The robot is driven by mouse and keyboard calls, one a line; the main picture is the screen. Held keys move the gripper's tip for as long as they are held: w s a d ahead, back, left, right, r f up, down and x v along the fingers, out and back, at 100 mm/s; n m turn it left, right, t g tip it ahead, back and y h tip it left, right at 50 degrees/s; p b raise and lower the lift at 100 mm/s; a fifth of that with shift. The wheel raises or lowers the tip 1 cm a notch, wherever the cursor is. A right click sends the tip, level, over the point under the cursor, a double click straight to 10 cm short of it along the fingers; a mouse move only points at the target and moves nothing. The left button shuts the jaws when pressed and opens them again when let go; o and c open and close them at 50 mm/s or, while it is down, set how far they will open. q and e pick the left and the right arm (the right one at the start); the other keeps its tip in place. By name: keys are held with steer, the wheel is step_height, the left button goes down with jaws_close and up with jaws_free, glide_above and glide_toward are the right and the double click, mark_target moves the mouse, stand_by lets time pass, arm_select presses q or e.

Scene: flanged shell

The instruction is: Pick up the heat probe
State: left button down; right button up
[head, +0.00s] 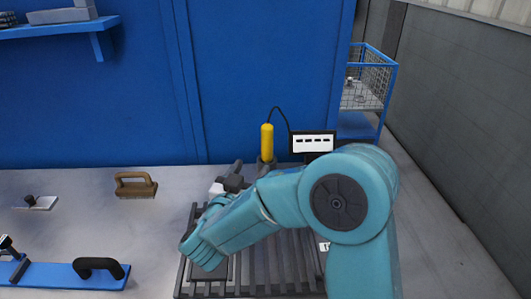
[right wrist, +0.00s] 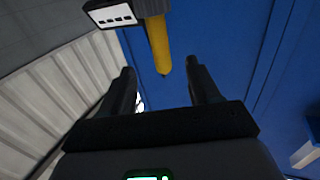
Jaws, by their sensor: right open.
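The heat probe (head: 267,141) is a yellow cylinder with a black cable at its top. It stands upright at the back of the bench, its lower end in a dark holder, beside a small display box (head: 313,143). My right gripper (head: 250,172) is open just in front of the probe's lower part, partly hidden by my arm. In the right wrist view, the yellow probe (right wrist: 159,45) shows between and beyond the two open fingers (right wrist: 160,69), with nothing gripped. The display box (right wrist: 112,12) is at the top there. My left gripper is not in view.
A dark slatted rack (head: 290,270) lies under my right arm. A brown-handled block (head: 135,186), a small plate with a knob (head: 36,202) and a blue board with black handles (head: 60,276) lie to the left. A wire basket cart (head: 365,90) stands behind right.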

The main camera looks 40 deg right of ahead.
mark_target(265, 148)
steer(key=p+x, duration=0.1)
steer(key=x, duration=1.1)
steer(key=shift+d, duration=0.1)
steer(key=shift+c, duration=0.2)
steer(key=c, duration=1.1)
